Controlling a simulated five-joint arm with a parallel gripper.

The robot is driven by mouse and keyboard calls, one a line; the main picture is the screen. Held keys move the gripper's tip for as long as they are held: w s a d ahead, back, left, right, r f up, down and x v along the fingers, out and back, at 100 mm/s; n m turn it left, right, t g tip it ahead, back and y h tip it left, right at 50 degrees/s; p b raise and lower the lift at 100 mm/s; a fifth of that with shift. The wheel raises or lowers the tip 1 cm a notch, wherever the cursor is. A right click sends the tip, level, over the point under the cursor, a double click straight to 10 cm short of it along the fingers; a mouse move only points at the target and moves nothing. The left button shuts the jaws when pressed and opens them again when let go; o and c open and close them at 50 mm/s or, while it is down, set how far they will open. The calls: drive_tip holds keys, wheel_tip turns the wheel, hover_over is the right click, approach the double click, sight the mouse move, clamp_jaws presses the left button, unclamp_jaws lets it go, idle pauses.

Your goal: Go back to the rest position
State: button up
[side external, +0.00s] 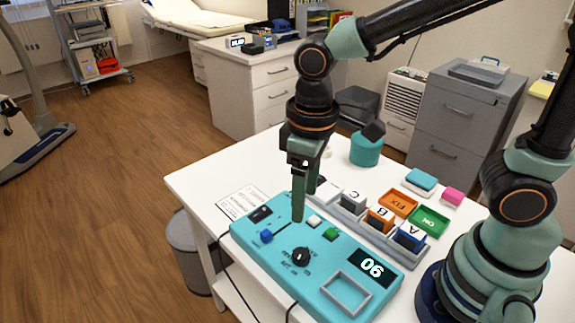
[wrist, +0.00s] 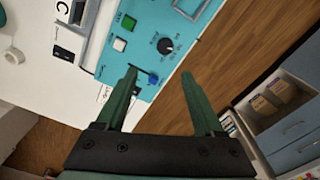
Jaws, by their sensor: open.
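My gripper (side external: 305,200) points down over the teal control panel (side external: 262,262) on the white table, and nothing shows between its fingers. In the wrist view the two green fingers (wrist: 159,73) stand apart, with the panel's blue slider knob (wrist: 153,78) showing between them. The panel also has a black dial (side external: 301,257), a white button (side external: 314,221), a green button (side external: 331,234), a lit two-digit display (side external: 372,268) and a grey square frame (side external: 347,292). I cannot tell whether a fingertip touches the panel.
Right of the panel, a grey rack (side external: 352,205) holds lettered blocks. Behind it lie an orange tray (side external: 398,203), a green tray (side external: 429,220), a teal block (side external: 421,179) and a pink block (side external: 452,196). A teal cylinder (side external: 366,150) stands at the table's back. The table's back left is clear.

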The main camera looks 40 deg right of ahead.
drive_tip(key=d+r+m+t, duration=0.2)
drive_tip(key=d+r, duration=0.1)
drive_tip(key=d, duration=0.4)
drive_tip(key=d+r+m+t, duration=0.3)
drive_tip(key=d+r, duration=0.1)
drive_tip(key=d, duration=0.3)
drive_tip(key=shift+w+d+r, duration=0.2)
drive_tip(key=shift+w, duration=0.25)
